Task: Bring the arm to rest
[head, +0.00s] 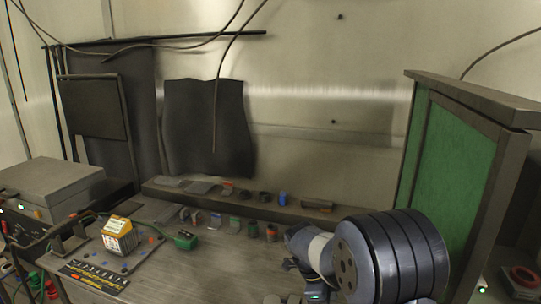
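My arm (390,258) shows at the bottom right as a large dark ribbed joint with a smaller link and a pale band to its left. It stands in front of the workbench (215,268). Small grey parts at the bottom edge, left of the arm, may belong to my gripper (282,299), but they are cut off by the frame. I cannot see its fingers clearly or whether it holds anything.
A yellow-and-white block (119,236) and a green connector (186,241) are on the bench's left. Several small parts line the back shelf (240,199). A green-panelled cabinet (450,155) rises at right. A grey box (48,185) stands left. Cables hang above.

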